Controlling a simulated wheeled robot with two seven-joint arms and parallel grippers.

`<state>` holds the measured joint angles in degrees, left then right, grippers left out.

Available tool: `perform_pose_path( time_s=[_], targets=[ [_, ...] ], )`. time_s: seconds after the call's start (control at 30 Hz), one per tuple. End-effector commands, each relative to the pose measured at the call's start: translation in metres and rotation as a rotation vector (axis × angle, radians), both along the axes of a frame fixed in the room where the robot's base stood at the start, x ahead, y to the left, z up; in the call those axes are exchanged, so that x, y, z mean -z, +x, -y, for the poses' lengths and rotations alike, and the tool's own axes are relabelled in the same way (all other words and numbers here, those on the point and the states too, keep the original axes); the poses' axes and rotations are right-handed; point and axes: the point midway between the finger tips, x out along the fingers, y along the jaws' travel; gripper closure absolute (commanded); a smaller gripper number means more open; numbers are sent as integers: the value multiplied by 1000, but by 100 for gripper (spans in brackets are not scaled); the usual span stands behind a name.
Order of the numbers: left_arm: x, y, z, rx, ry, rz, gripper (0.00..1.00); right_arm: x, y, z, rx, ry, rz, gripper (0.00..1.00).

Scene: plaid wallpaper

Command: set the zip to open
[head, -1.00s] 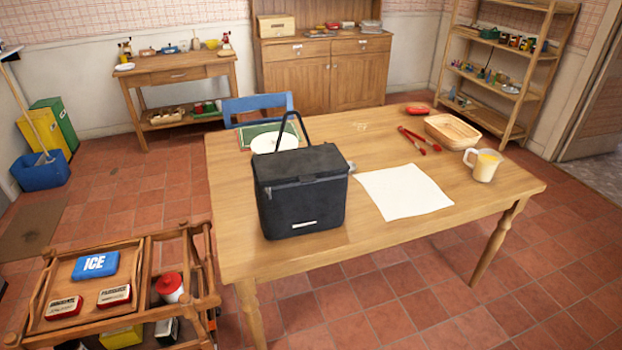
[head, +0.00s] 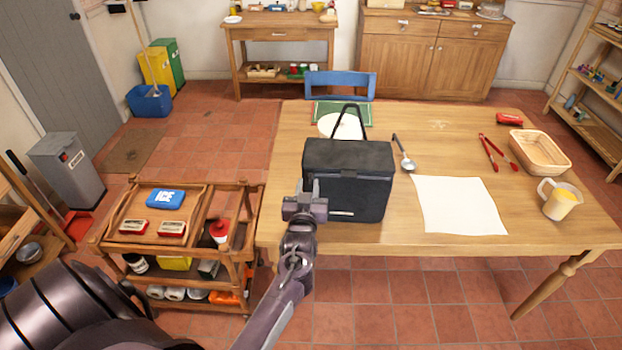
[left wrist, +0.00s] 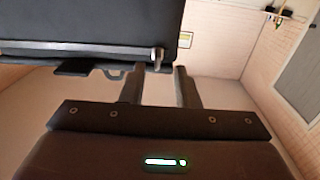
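The black cooler bag (head: 345,165) stands upright on the wooden table with its lid down and its handle raised. In the left wrist view the bag (left wrist: 70,22) fills the upper left. A pale strip, seemingly the zip, runs along it to a small metallic piece, seemingly the zip pull (left wrist: 158,57), at its right end. My left gripper (head: 309,186) is in front of the bag's left front corner. In the left wrist view its two fingers (left wrist: 165,72) are apart, with the metallic piece just beyond their tips. Whether they touch it I cannot tell. My right gripper is out of view.
The table (head: 400,235) also holds a white sheet (head: 460,205), a ladle (head: 403,155), red tongs (head: 490,150), a basket (head: 540,150) and a jug (head: 562,203). A wooden trolley (head: 190,260) stands left of the table.

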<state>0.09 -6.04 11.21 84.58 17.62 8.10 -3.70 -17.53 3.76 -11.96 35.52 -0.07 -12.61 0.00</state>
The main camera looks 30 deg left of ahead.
Motion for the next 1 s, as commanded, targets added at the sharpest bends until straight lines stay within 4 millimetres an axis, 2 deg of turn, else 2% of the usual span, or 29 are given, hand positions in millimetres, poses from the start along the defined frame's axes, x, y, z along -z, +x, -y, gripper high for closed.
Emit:
perform_pose_path(
  time_s=[0.2, 0.5, 0.57, 0.73, 1.0],
  targets=[
    [0, 19, -10, 1, 0, -1, 72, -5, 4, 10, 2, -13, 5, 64],
    [1, 21, -11, 2, -1, -2, 72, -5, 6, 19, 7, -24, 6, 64],
    [1, 21, -11, 2, -1, -2, 77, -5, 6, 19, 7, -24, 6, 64],
    [1, 21, -11, 2, -1, -2, 99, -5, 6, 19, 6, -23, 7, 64],
    [1, 21, -11, 2, -1, -2, 100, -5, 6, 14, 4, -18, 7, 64]
  ],
)
